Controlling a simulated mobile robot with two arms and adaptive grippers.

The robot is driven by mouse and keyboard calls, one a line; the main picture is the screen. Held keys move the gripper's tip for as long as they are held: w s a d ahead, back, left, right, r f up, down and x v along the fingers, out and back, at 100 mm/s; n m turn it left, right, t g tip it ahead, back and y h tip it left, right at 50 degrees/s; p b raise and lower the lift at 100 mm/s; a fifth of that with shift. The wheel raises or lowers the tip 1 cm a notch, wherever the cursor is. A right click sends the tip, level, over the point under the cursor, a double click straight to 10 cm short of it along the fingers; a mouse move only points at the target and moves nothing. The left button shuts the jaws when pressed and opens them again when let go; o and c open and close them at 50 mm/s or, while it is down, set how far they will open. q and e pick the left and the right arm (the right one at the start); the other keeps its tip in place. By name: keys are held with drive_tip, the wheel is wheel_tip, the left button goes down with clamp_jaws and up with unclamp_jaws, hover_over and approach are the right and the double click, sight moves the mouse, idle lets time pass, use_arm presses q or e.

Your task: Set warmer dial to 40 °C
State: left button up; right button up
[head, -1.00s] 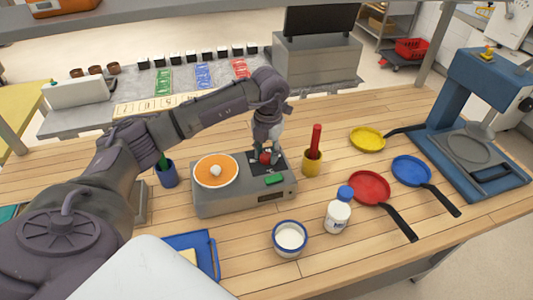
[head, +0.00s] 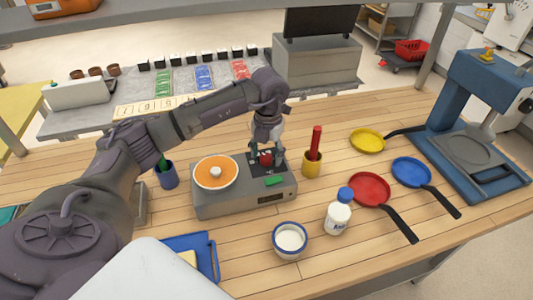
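The warmer (head: 240,203) is a grey box on the wooden counter, with an orange round plate (head: 214,173) on its left side. On its right side are a dark dial panel with a red dial (head: 265,159), a green button (head: 275,181) and a small dark display too small to read. My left gripper (head: 266,164) points down over the panel, with its fingers on either side of the red dial. I cannot tell whether the fingers touch the dial. My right gripper is not in view.
A yellow cup with a red handle (head: 313,163) stands close right of the warmer. A white bottle (head: 338,215), a white bowl (head: 289,240) and a red pan (head: 369,188) are in front and right. A blue cup (head: 167,176) stands left.

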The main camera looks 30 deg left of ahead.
sight(268, 156)
use_arm(q)
wheel_tip(268, 156, up, 12)
drive_tip(key=shift+d, duration=0.2)
idle(0.4)
idle(0.4)
